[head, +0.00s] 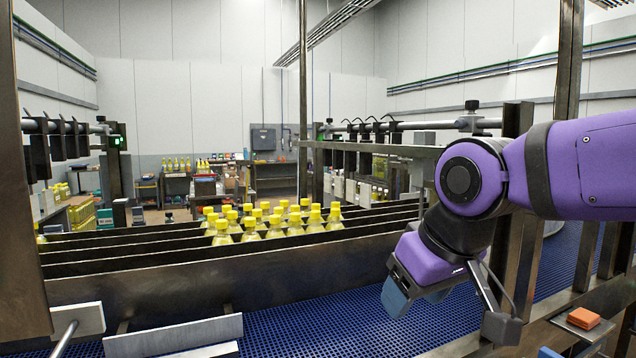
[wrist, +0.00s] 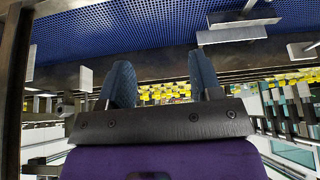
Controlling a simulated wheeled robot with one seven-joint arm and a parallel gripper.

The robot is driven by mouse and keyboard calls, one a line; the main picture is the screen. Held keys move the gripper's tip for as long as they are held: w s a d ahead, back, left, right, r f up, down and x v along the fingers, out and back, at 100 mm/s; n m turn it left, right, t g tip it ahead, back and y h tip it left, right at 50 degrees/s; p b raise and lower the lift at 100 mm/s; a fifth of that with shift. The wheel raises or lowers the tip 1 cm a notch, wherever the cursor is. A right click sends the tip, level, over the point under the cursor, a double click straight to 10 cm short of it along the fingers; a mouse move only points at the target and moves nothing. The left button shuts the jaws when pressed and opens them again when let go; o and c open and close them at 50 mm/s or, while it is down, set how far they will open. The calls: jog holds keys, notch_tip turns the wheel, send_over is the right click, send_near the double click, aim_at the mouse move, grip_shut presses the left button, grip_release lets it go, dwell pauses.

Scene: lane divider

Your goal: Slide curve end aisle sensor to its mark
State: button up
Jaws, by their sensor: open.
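My gripper (head: 414,297) hangs low over the blue mesh conveyor in the head view, pointing down, with blue finger pads. In the wrist view my gripper (wrist: 162,72) has its two fingers wide apart with nothing between them. A clamp block with a black knob (head: 472,118) sits on the rail to the upper left of my purple wrist. A similar clamp with a green light (head: 118,140) is on the left rail. I cannot tell which one is the curve end aisle sensor, and I cannot make out a mark.
Several yellow-capped bottles (head: 270,222) stand between the metal lane dividers (head: 200,268). Blue conveyor mesh (head: 310,322) runs in front. Grey plates (head: 172,336) stick out at lower left. An orange block (head: 583,318) sits on the right edge. Metal posts stand near my arm.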

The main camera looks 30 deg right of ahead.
jog(key=w+d+r+m+h, duration=0.1)
jog(key=w+d+r+m, duration=0.4)
jog(key=w+r, duration=0.45)
jog(key=m+t+h, duration=0.3)
jog(key=m+h, duration=0.1)
jog(key=m, duration=1.2)
send_near(461, 119)
jog(key=x, duration=1)
jog(key=shift+d+f, duration=0.1)
jog(key=shift+f, duration=0.05)
